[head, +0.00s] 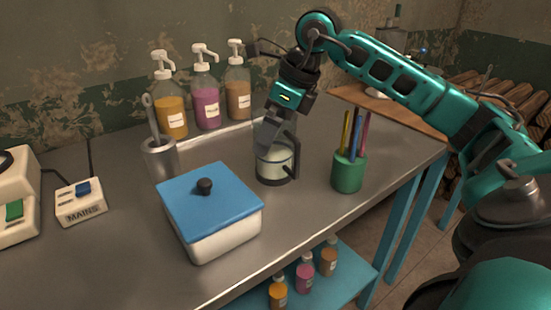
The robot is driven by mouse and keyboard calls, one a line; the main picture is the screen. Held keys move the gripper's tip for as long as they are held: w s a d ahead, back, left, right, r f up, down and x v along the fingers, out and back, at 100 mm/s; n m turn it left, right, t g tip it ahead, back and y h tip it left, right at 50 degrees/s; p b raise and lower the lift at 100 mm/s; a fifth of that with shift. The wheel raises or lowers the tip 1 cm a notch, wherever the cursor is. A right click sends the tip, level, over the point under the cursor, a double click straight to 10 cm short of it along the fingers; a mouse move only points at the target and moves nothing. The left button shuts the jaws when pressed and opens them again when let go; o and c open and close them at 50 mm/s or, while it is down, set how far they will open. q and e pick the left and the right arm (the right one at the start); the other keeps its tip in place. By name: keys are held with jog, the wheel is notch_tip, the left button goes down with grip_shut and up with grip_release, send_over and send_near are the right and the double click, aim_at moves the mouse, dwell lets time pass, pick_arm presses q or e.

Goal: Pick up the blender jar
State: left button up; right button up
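The blender jar (274,168) is a clear container with pale liquid in it and a dark handle on its right side. It stands upright on the metal table, right of the blue-lidded box. My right gripper (270,132) points down at the jar's upper part, and its grey finger overlaps the rim in the head view. I cannot tell whether the fingers touch the jar or how far apart they are. The jar's top is partly hidden by the gripper. My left gripper is not in view.
A green cup of coloured sticks (348,173) stands close right of the jar. The blue-lidded white box (228,232) is at front left. Behind are a metal cup (159,160) and pump bottles (205,100). A mains switch box (80,204) is far left.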

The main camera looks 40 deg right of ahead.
jog(key=shift+r, duration=0.1)
jog(key=c, duration=1.3)
